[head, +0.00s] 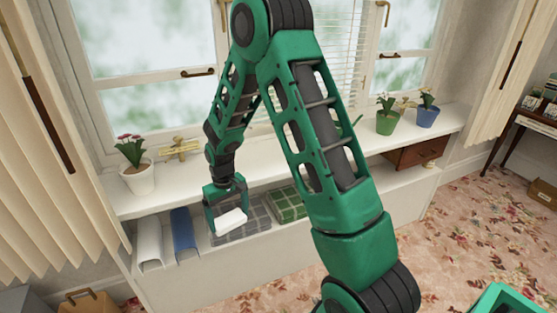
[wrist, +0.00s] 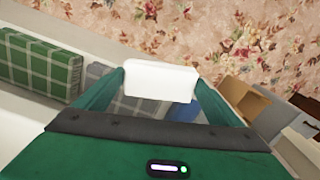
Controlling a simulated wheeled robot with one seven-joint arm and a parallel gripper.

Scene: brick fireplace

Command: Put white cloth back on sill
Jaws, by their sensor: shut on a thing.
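The white cloth (head: 232,219) is a small folded, block-like piece between the fingers of my gripper (head: 226,213). In the wrist view the cloth (wrist: 160,80) sits between the two green fingers of my gripper (wrist: 160,88), which is shut on it. The window sill (head: 178,174) runs below the windows, behind and above my gripper. My gripper points down in front of the sill, over the lower shelf with a grey plaid cushion (head: 252,222). My arm hides the middle part of the sill.
A potted plant (head: 138,178) stands at the sill's left end; green (head: 387,122) and blue (head: 427,116) pots stand right. A white roll (head: 149,245), a blue roll (head: 184,233) and a green plaid cushion (head: 288,204) lie on the lower shelf.

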